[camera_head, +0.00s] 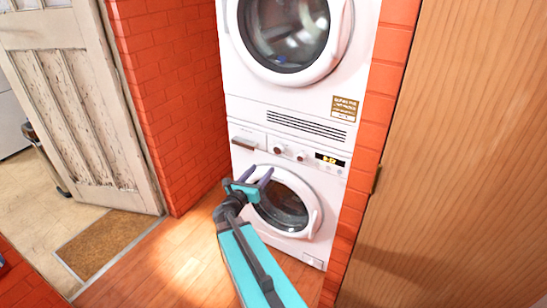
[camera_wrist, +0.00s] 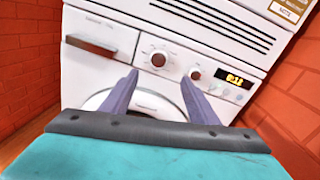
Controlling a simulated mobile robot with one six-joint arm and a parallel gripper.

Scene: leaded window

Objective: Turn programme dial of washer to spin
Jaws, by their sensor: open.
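The washer (camera_head: 241,162) is the lower white machine of a stack, with a round door at the front. Its panel has a larger dial (camera_wrist: 158,57) and a smaller knob (camera_wrist: 195,74), left of a lit display (camera_wrist: 234,78). The larger dial also shows in the head view (camera_head: 277,149). My gripper (camera_head: 254,180) is open and empty in front of the washer, below the panel. In the wrist view its two fingers (camera_wrist: 160,84) point up toward the panel, with the larger dial between and beyond the tips. The dial's markings are too small to read.
A dryer-like machine (camera_head: 240,83) is stacked above, with a vent and a brown label. A drawer with a brown handle (camera_wrist: 91,46) is left of the dials. Brick walls (camera_head: 170,90) flank the stack. A wooden panel (camera_head: 460,150) stands at right. The wooden floor (camera_head: 150,265) at front left is clear.

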